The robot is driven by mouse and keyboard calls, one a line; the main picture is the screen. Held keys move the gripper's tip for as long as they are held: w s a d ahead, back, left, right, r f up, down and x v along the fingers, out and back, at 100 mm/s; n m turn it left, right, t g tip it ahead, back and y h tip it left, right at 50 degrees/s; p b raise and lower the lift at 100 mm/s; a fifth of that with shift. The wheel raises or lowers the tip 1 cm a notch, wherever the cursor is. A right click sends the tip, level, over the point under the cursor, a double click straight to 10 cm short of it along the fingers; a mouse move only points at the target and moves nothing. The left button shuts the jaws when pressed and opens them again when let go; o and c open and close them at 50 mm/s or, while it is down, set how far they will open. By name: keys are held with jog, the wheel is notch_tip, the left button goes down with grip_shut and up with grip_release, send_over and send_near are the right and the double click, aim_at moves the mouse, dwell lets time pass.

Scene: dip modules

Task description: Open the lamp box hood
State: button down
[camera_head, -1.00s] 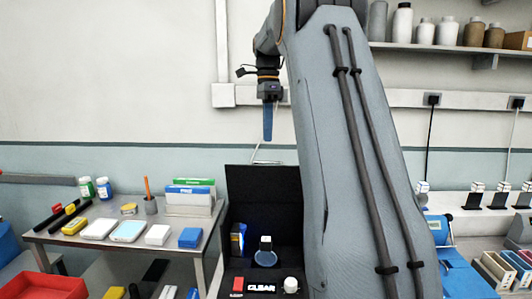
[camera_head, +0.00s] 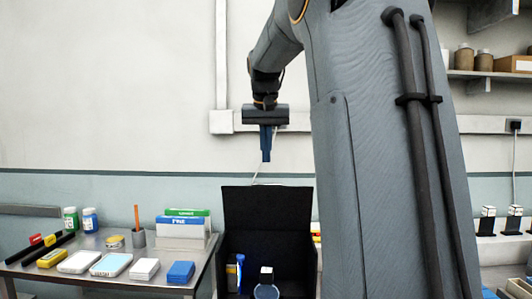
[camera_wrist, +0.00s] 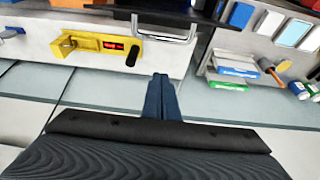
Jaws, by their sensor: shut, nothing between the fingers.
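The black lamp box (camera_head: 228,262) stands low in the middle of the head view. A black panel (camera_head: 268,210), which looks like its hood, stands upright at the back, and the inside shows in front of it. Inside are a round clear flask (camera_head: 266,291) and a blue upright object (camera_head: 240,273). In the wrist view a silver bar handle (camera_wrist: 165,36) shows by a black edge at the top. My gripper (camera_head: 266,160) is shut and empty, pointing down above the panel's top edge and apart from it. Its fingers also show in the wrist view (camera_wrist: 161,78).
A side table (camera_head: 110,275) with boxes, bottles and a pencil cup stands left of the lamp box. A yellow device (camera_wrist: 92,44) with a red display shows in the wrist view. A wall rail and shelf are behind.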

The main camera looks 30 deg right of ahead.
notch_tip(320, 180, down, 7)
jog(key=s+p, duration=0.1)
jog(key=p, duration=0.2)
jog(key=shift+s+a+r, duration=0.15)
jog(key=shift+a+r, duration=0.05)
jog(key=shift+a, duration=0.25)
jog(key=shift+s, duration=0.1)
